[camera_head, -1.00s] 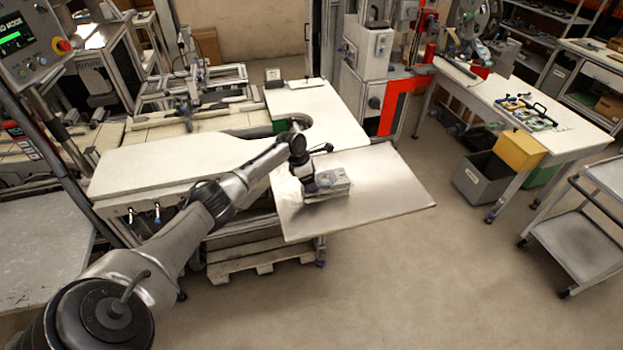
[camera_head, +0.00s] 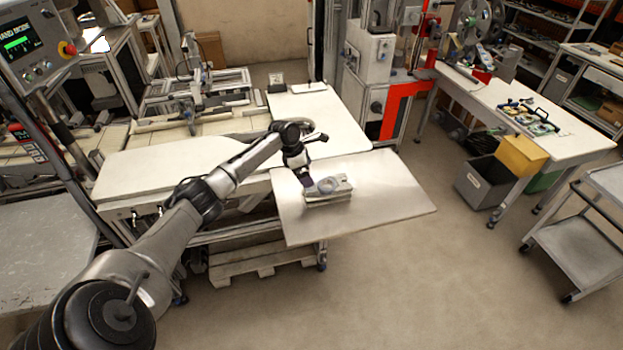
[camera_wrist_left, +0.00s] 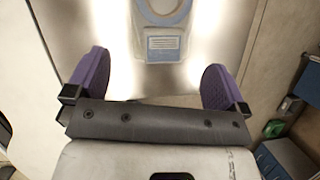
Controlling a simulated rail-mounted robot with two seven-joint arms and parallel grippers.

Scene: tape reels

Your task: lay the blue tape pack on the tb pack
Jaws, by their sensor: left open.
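The blue tape pack (camera_head: 327,185), a clear bag with a blue ring, lies on top of a low pale stack on the metal tabletop. In the left wrist view the blue tape pack (camera_wrist_left: 162,44) shows its ring, cut off by the top edge, and a printed label. The layer below it (camera_head: 328,199) looks like another flat pack; I cannot read whether it is the tb pack. My left gripper (camera_head: 308,184) is just above the stack's left side. In the left wrist view its purple fingers (camera_wrist_left: 153,82) are apart with nothing between them. My right gripper is not in view.
The metal tabletop (camera_head: 395,205) is bare to the right of the stack. A white worktop (camera_head: 165,165) lies to its left, and another (camera_head: 318,115) behind it. A red-and-grey machine (camera_head: 395,105) stands behind the table. Open floor lies in front.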

